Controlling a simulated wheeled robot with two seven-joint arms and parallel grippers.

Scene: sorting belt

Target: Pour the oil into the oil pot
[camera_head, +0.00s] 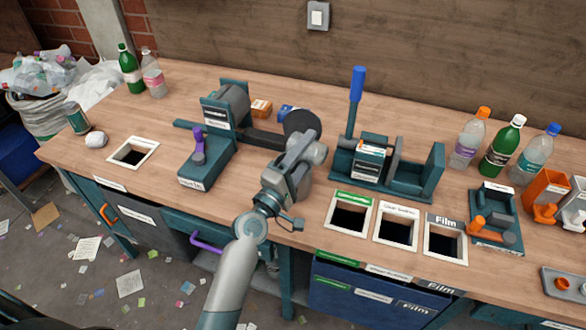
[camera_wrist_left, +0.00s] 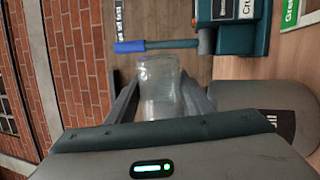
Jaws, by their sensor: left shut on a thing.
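My left gripper (camera_head: 300,152) is over the middle of the workbench. In the left wrist view its two fingers (camera_wrist_left: 160,98) are closed on a clear, glassy vessel (camera_wrist_left: 158,80), which looks see-through; I cannot tell how much oil is in it. The vessel is hidden in the head view. A grey rounded body (camera_wrist_left: 240,97) with a dark label, partly readable as "oil", is close at the right of the wrist view and looks like the oil pot. In the head view a dark round shape (camera_head: 303,122) shows just behind the gripper. My right gripper is not in view.
A teal press with a blue-handled lever (camera_head: 357,84) stands right of the gripper. A teal machine with a purple lever (camera_head: 198,142) is at left. Square bin openings (camera_head: 397,228) line the front edge. Bottles (camera_head: 502,146) stand at the back right.

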